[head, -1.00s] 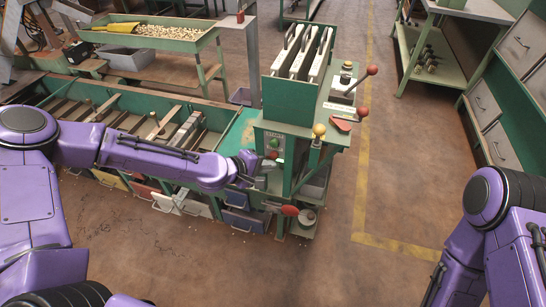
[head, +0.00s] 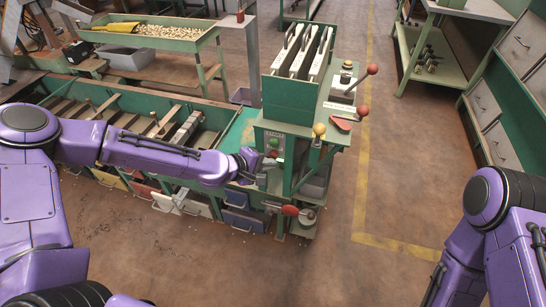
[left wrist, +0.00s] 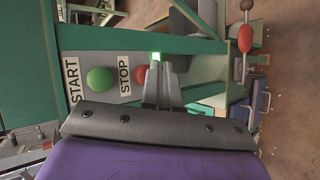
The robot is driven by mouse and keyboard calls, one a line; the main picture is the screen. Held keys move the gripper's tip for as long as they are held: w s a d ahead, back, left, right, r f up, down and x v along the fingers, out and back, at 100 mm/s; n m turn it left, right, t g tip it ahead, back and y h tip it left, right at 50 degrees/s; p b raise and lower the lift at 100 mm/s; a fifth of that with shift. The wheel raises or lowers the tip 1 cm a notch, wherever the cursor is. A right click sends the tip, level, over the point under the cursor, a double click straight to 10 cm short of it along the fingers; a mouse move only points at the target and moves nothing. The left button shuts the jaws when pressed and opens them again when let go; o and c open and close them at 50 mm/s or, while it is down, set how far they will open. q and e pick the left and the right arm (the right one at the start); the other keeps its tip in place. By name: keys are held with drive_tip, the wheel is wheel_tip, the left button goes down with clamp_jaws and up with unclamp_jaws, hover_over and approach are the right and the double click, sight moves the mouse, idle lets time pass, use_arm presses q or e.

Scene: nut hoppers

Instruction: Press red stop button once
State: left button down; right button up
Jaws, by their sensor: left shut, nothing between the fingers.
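The red stop button (left wrist: 142,73) sits beside the STOP label on a grey control panel in the left wrist view. The green start button (left wrist: 100,79) is to its left, beside the START label. In the head view the panel (head: 268,139) is on the front of the green machine. My left gripper (left wrist: 160,67) is shut and empty, its fingertips in front of the panel at the red button's right edge, covering part of it. I cannot tell whether they touch it. In the head view this gripper (head: 267,165) is just below the panel. My right gripper is out of view.
A lever with a red knob (head: 290,210) sticks out below the panel. The long green hopper (head: 110,100) lies left. Open floor is right of the machine.

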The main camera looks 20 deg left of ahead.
use_arm(q)
drive_tip(key=shift+w, duration=0.6)
idle(0.7)
drive_tip(key=shift+s, duration=0.95)
drive_tip(key=s+p, duration=0.1)
drive_tip(key=s, duration=0.4)
drive_tip(key=shift+a, duration=0.1)
idle(0.8)
